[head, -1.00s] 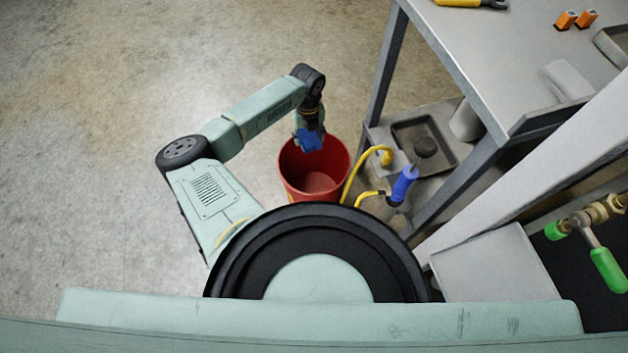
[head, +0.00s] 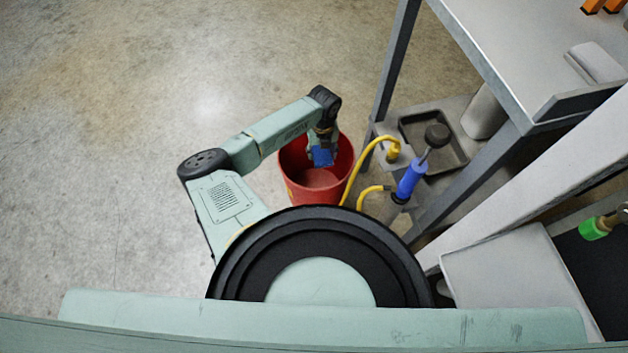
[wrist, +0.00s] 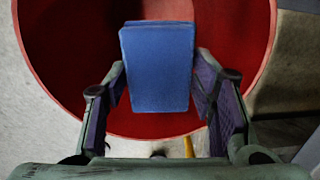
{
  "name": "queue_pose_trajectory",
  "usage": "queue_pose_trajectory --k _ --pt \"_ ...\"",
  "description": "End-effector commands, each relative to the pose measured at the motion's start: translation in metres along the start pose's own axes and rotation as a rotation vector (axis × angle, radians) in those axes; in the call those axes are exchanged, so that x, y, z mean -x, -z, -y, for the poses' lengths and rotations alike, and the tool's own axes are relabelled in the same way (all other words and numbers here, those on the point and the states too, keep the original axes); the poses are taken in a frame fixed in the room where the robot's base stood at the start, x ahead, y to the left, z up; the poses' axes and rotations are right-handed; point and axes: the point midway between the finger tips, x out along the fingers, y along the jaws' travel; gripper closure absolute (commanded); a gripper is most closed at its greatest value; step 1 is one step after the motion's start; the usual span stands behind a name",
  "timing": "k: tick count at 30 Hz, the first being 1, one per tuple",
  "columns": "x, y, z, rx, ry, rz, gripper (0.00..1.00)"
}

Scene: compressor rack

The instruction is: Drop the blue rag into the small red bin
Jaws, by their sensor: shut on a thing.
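The small red bin (head: 345,164) stands on the floor beside the grey workbench. Its open top faces up in the head view. In the wrist view the bin's red wall (wrist: 80,60) surrounds the blue rag (wrist: 158,68). The rag looks like a flat folded block between the two fingers. My gripper (wrist: 158,85) is shut on the rag, with a finger at each side of it. In the head view the rag (head: 322,156) shows over the bin's mouth, under my wrist. How far it hangs above the bin floor I cannot tell.
A yellow hose (head: 362,160) and a blue-handled tool (head: 411,178) are close to the bin's right side. The bench's lower shelf holds a dark tray (head: 432,140). A bench leg (head: 396,58) rises behind. The floor at left is clear.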

Motion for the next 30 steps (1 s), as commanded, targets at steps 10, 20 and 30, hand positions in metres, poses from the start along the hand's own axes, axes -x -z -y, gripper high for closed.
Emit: queue_pose_trajectory --k 10,20,30 --pt "-0.0006 -0.0004 -0.0003 0.001 0.000 0.001 0.44" --pt "-0.0007 -0.0005 -0.0003 0.001 0.000 0.001 0.26" --pt "0.0056 -0.0014 -0.0005 0.001 0.000 0.003 0.26"
